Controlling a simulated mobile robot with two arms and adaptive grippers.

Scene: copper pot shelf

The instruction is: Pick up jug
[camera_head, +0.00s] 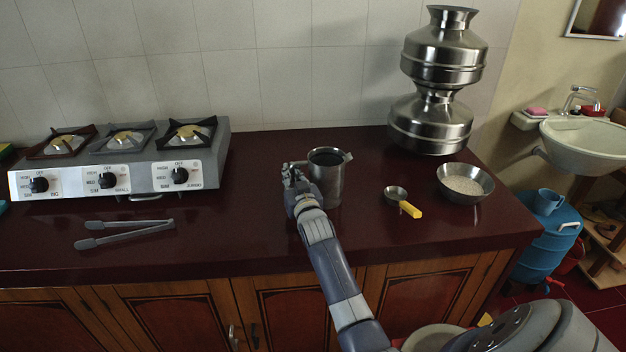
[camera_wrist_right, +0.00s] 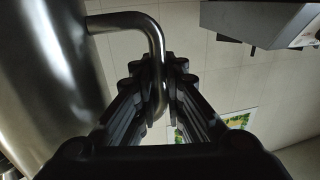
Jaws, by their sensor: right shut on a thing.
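The jug (camera_head: 327,178) is a steel cylinder with an open top on the dark red counter, near the middle of the head view. My right gripper (camera_head: 293,174) is at the jug's left side, low over the counter. In the right wrist view the jug's wall (camera_wrist_right: 50,75) fills the left, and its curved handle (camera_wrist_right: 150,40) runs down between my fingers. My right gripper (camera_wrist_right: 160,100) is shut on that handle. Whether the jug's base touches the counter is hard to tell. My left gripper is not in view.
A gas stove (camera_head: 125,160) stands left, with steel tongs (camera_head: 125,233) before it.

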